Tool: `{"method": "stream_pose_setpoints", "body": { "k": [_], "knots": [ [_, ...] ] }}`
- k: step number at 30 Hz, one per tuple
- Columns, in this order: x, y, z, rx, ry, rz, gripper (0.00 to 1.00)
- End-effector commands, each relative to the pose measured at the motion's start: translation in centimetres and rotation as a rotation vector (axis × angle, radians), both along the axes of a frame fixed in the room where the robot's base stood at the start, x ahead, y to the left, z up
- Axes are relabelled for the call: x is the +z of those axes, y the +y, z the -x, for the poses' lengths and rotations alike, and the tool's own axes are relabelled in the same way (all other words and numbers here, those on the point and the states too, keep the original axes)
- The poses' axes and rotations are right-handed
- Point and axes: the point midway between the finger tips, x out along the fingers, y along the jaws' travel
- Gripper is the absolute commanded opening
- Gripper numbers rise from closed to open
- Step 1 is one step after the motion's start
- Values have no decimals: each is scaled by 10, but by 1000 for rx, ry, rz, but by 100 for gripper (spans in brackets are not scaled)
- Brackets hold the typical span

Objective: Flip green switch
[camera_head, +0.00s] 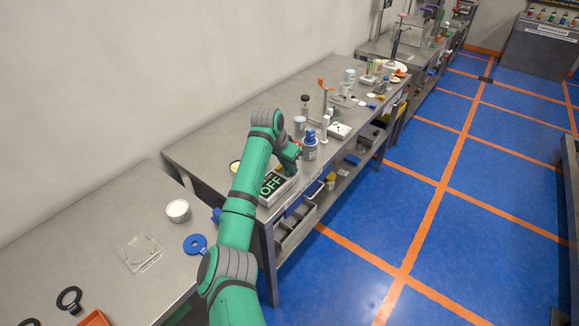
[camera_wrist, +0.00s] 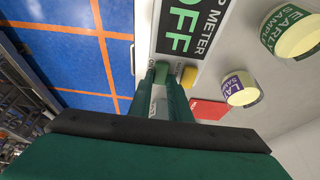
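The meter (camera_head: 279,190) lies on the middle bench, its screen reading OFF in green; part of it is behind my arm. In the wrist view the meter's screen (camera_wrist: 180,30) fills the top centre. A small green switch (camera_wrist: 161,74) sits below the screen, beside a yellow button (camera_wrist: 188,77). My gripper (camera_wrist: 160,88) points at the green switch, with its fingertips very close to it. A narrow gap shows between the fingers, with a pale surface visible through it. Whether the tips touch the switch is unclear. In the head view my gripper (camera_head: 291,160) is partly hidden by my arm.
In the wrist view, two labelled sample containers, EARLY (camera_wrist: 290,30) and LATE (camera_wrist: 240,88), stand right of the meter, near a red object (camera_wrist: 210,109). The blue floor (camera_head: 450,230) beside the bench is clear.

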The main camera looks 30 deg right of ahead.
Motion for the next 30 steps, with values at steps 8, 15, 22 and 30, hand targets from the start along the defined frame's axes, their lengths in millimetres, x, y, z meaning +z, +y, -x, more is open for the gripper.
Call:
{"method": "stream_pose_setpoints", "body": {
  "k": [8,15,22,30],
  "knots": [
    [1,-5,-1,-3,31,-83,0],
    [0,-9,-3,-2,79,-209,0],
    [-1,-11,-4,-1,108,-287,0],
    [-1,-11,-4,-1,117,-309,0]
  ]
}}
